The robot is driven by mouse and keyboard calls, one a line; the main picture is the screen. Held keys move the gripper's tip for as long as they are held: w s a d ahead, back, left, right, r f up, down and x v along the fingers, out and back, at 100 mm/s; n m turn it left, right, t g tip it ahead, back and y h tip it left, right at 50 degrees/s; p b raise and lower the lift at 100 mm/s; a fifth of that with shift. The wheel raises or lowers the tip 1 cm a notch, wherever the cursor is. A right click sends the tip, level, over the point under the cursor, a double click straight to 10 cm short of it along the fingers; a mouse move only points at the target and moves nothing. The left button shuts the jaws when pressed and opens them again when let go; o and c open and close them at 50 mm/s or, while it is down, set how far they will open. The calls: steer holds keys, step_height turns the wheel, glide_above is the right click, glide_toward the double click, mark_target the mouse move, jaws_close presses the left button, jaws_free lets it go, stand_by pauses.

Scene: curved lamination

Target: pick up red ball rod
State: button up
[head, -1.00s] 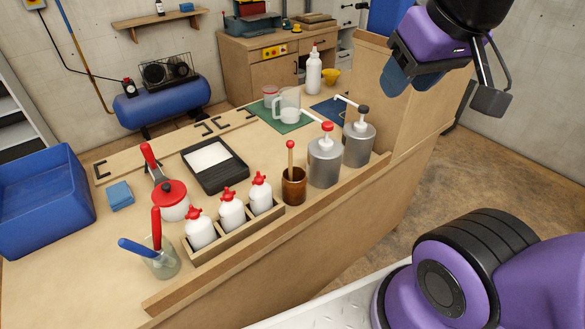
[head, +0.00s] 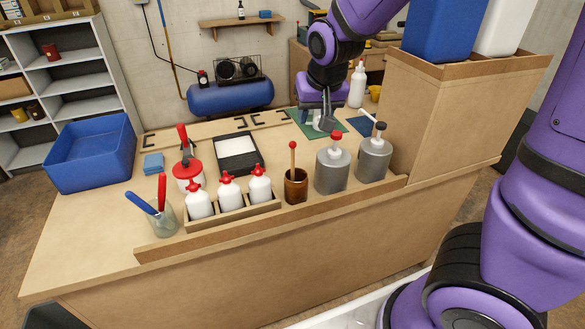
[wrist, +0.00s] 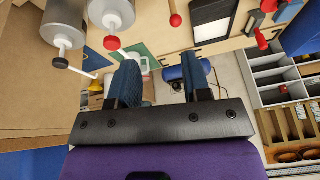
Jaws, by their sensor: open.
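The red ball rod (head: 292,158) stands upright in a brown cup (head: 296,187) near the front ledge of the workbench. Its red ball end also shows at the top of the wrist view (wrist: 175,19). My gripper (head: 328,119) is over the back part of the bench, behind the metal pump bottles and to the right of the rod. In the wrist view my gripper (wrist: 163,78) has its two blue fingers apart with nothing held between them. The lower part of the rod is hidden inside the cup.
Two metal pump bottles (head: 332,172) stand right of the cup. White red-capped bottles (head: 230,196) sit in a wooden tray on its left. A black tray (head: 238,167) lies behind. A wooden box (head: 440,115) with blue and white containers rises at the right end.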

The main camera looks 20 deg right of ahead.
glide_toward(294, 146)
steer(key=f, duration=0.2)
steer(key=shift+h, duration=0.3)
steer(key=shift+w+a+x, duration=0.1)
steer(key=shift+w+x, duration=0.05)
steer(key=shift+x, duration=1.65)
steer(key=shift+w+a+x, duration=0.1)
steer(key=shift+x, duration=1.7)
steer(key=shift+w+a+x, duration=0.1)
steer(key=shift+w+x, duration=0.05)
steer(key=shift+x, duration=1.65)
steer(key=shift+r, duration=0.1)
jaws_close()
